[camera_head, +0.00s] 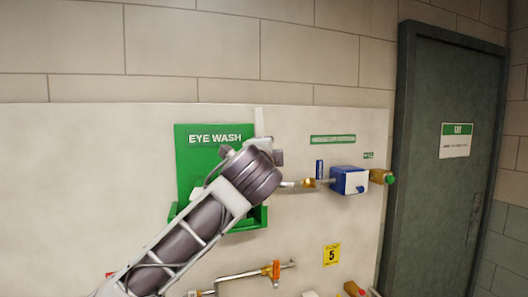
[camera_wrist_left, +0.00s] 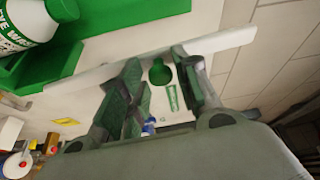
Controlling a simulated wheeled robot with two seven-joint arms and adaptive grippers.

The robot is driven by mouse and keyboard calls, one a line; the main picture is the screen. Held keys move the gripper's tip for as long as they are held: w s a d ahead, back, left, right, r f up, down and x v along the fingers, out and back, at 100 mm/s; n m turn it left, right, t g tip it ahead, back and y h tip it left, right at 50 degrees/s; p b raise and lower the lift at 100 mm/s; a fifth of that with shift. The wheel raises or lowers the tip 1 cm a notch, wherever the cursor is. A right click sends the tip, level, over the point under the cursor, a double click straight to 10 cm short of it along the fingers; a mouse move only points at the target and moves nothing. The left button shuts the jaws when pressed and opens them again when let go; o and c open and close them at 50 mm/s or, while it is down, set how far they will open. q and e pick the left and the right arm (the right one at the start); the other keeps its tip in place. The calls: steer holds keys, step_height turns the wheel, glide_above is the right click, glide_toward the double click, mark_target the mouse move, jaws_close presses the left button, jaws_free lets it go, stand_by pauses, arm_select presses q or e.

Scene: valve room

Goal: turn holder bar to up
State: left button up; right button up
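My left arm comes in from the lower left in the head view, and its gripper (camera_head: 272,158) is in front of the right edge of the green eye wash board (camera_head: 195,160). A pale bar (camera_head: 258,120) stands upright along that edge; its lower part is hidden behind my wrist. In the left wrist view the long pale bar (camera_wrist_left: 225,42) runs across the tips of my left gripper (camera_wrist_left: 160,70). The two fingers are apart with a gap between them. I cannot tell whether they touch the bar. My right gripper is not in view.
A white bottle (camera_wrist_left: 25,22) stands by the green shelf (camera_wrist_left: 50,65) in the left wrist view. A blue valve box (camera_head: 348,180) on piping is to the right, with a lower pipe (camera_head: 245,275) below. A dark door (camera_head: 440,150) is at far right.

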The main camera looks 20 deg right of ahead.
arm_select(q)
steer(key=shift+o, duration=0.4)
steer(key=shift+s+a, duration=0.1)
steer(key=shift+s, duration=0.05)
steer(key=v, duration=1.1)
steer(key=shift+s+a, duration=0.15)
steer(key=shift+s, duration=0.15)
steer(key=shift+f, duration=0.1)
